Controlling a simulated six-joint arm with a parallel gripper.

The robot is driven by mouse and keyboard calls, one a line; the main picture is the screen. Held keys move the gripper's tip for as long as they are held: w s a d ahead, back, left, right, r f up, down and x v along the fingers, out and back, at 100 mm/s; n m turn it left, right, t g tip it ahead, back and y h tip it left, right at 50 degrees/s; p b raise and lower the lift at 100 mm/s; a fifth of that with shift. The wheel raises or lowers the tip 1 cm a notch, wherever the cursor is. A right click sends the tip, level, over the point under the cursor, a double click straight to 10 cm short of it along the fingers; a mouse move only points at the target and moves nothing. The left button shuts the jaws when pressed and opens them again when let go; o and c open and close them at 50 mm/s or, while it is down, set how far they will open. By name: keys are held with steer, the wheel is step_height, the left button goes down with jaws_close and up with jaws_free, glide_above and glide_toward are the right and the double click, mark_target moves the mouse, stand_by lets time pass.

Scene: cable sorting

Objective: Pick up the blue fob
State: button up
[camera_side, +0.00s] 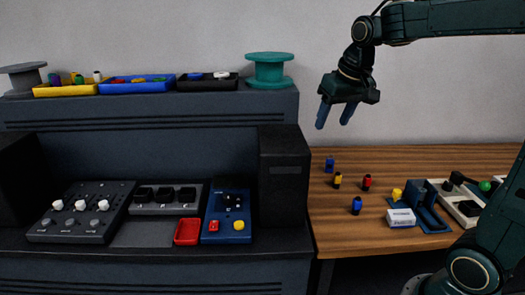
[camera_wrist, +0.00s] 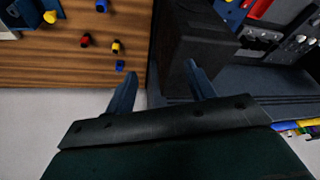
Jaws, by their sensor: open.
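Two small blue pieces lie on the wooden table; I cannot tell which is the fob. One blue piece (camera_side: 330,164) is near the table's back left, and it shows in the wrist view (camera_wrist: 120,66). The other blue piece (camera_side: 357,205) is nearer the front, and it shows at the top edge of the wrist view (camera_wrist: 102,6). My gripper (camera_side: 334,119) is open and empty, high above the table's back left area.
A yellow piece (camera_side: 338,180) and a red piece (camera_side: 367,182) stand close to the blue ones. A white box (camera_side: 401,218) and a blue holder (camera_side: 428,211) are to their right. A tall dark block (camera_side: 284,180) rises along the table's left edge.

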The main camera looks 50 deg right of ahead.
steer(key=w+d+f+m+g, duration=0.1)
steer(key=w+d+f+m, duration=0.15)
steer(key=w+d, duration=0.45)
steer(key=m+g, duration=0.2)
steer(key=m, duration=0.2)
glide_toward(330, 159)
steer(key=shift+w+d+f, duration=0.1)
steer(key=shift+d+f, duration=0.1)
steer(key=shift+f, duration=1.5)
steer(key=shift+w+d+f, duration=0.1)
steer(key=shift+d+f, duration=0.1)
steer(key=shift+f, duration=1.5)
steer(key=shift+f, duration=0.1)
steer(key=shift+w+d+f, duration=0.1)
steer(key=shift+d+f, duration=0.05)
steer(key=shift+f, duration=1.1)
steer(key=shift+w+d+f, duration=0.1)
steer(key=shift+d+f, duration=0.05)
steer(key=shift+f, duration=1.05)
steer(key=shift+c, duration=0.2)
steer(key=c, duration=1)
